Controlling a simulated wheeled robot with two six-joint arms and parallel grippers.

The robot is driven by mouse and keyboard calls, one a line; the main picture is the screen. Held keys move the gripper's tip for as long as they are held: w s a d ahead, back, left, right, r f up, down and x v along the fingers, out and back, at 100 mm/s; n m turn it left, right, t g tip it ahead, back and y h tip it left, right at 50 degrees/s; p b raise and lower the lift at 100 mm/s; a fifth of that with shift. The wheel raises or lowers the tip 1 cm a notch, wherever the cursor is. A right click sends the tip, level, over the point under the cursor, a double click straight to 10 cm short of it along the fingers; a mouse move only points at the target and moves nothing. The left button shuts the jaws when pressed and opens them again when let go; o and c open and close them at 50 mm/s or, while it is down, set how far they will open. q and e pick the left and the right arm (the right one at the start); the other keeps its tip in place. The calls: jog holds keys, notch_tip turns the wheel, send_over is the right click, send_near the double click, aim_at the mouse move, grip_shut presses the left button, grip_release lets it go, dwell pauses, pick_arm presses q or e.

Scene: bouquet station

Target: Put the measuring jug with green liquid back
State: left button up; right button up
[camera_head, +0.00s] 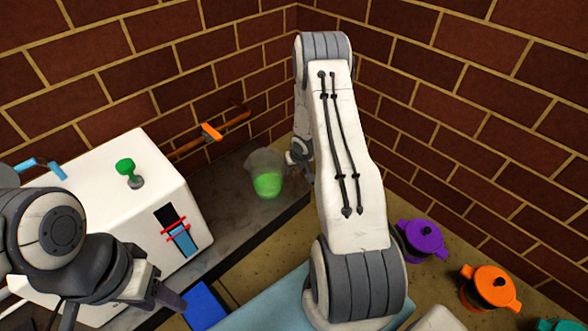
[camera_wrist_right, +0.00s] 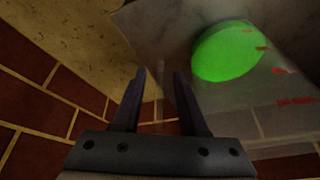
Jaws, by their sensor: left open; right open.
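The clear measuring jug (camera_head: 266,178) with green liquid stands upright on the dark grey counter (camera_head: 236,216) near the brick corner. My right gripper (camera_head: 300,155) is just to the right of the jug, largely hidden by my own arm. That view is turned over, with the counter at the top. My left gripper (camera_head: 168,296) is open and empty at the lower left, in front of the white box.
A white box (camera_head: 130,195) with a green knob (camera_head: 127,168) stands left of the jug. A blue block (camera_head: 203,306) lies in front. Purple (camera_head: 424,240) and orange (camera_head: 488,290) lidded pots stand at the right.

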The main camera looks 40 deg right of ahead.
jog(key=shift+s+r+p, duration=0.1)
jog(key=shift+r+p, duration=0.25)
jog(key=shift+r, duration=0.15)
jog(key=p+v, duration=0.7)
jog(key=v, duration=0.4)
jog(key=s+a+r+n+g, duration=0.1)
jog(key=s+a+r+n, duration=0.15)
jog(key=a+r, duration=0.8)
jog(key=s+a+r+n, duration=0.25)
jog(key=a+r, duration=0.45)
jog(key=a, duration=0.6)
jog(key=s+a+r+n+g, duration=0.1)
jog(key=s+a+r+n, duration=0.1)
jog(key=s+a, duration=0.2)
jog(key=s+a+r+n+g+y, duration=0.1)
jog(key=s+a+r+n, duration=0.1)
jog(key=s, duration=0.8)
jog(key=s+a+r+n+g+y, duration=0.1)
jog(key=s+a+r+n, duration=0.1)
jog(key=s+a, duration=0.3)
jog(key=shift+s+a+r, duration=0.4)
jog(key=shift+s+r, duration=0.45)
jog(key=shift+s, duration=0.15)
